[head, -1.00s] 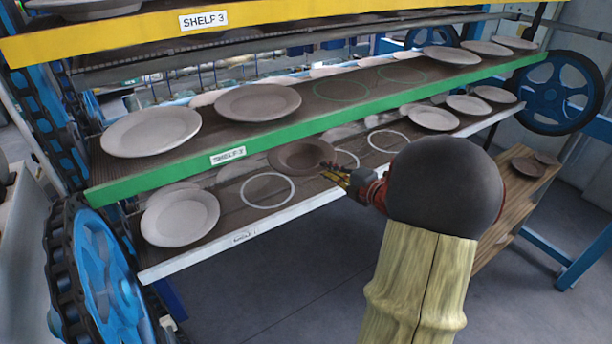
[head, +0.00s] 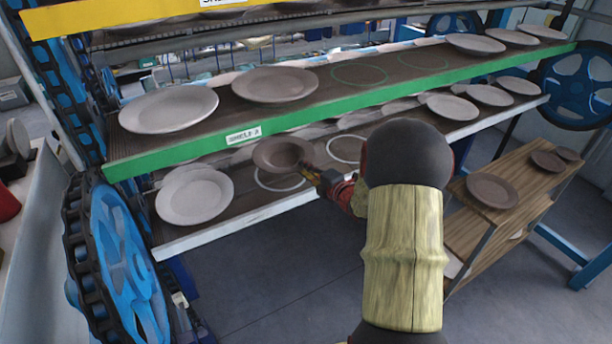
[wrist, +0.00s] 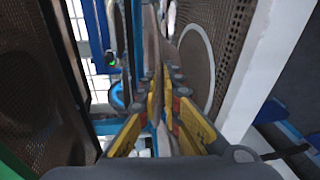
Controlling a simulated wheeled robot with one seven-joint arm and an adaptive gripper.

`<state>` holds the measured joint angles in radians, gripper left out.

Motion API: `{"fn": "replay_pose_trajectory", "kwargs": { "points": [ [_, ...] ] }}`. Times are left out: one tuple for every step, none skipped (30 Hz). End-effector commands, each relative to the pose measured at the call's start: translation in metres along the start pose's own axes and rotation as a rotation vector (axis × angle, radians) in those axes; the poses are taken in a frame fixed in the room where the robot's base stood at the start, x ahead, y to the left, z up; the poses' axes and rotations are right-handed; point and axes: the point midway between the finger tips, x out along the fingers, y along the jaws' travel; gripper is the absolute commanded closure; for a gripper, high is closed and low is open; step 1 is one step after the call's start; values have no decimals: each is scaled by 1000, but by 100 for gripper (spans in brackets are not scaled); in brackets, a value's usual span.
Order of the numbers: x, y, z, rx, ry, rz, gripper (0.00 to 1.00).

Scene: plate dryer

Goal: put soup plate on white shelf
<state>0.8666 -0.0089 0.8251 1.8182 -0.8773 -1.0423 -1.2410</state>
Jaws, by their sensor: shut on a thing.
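My gripper (head: 314,172) is shut on the rim of the brown soup plate (head: 281,152). In the head view the plate is roughly level, just above the white shelf (head: 222,230), and partly overlaps a white ring mark (head: 266,182) there. I cannot tell whether it touches the shelf. In the wrist view my gripper's yellow fingers (wrist: 163,105) close on the plate (wrist: 152,50), seen edge-on. A white ring (wrist: 195,65) shows beside it on the shelf surface.
A pale plate (head: 196,196) lies left on the white shelf. A second white ring (head: 346,149) is empty. The green-edged shelf (head: 330,116) runs close above. A wooden rack (head: 470,228) with brown plates stands right. A blue chain wheel (head: 120,255) is front left.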

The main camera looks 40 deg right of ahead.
Motion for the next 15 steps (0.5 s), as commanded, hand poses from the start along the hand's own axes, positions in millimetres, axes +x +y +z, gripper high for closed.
{"fn": "replay_pose_trajectory", "kwargs": {
  "points": [
    [1, -9, 0, 4, 0, -1, 100],
    [2, -13, 0, 4, -1, -1, 100],
    [3, -19, 0, 3, -1, -1, 100],
    [3, -22, 0, 4, -1, 0, 100],
    [4, -24, 0, 4, -1, 1, 100],
    [4, -26, 0, 2, -1, 2, 100],
    [4, -26, 0, 1, -2, 3, 100],
    [4, -26, 0, 0, -2, 3, 100],
    [4, -26, 0, 0, -2, 3, 100],
    [4, -26, 0, 0, -2, 3, 100],
    [4, -26, 0, 0, -2, 3, 100],
    [4, -26, 0, 0, -2, 3, 100],
    [4, -26, 0, 0, -2, 3, 100],
    [4, -26, 0, 0, -2, 3, 100],
    [4, -27, 0, 0, -2, 3, 100]
  ]
}}
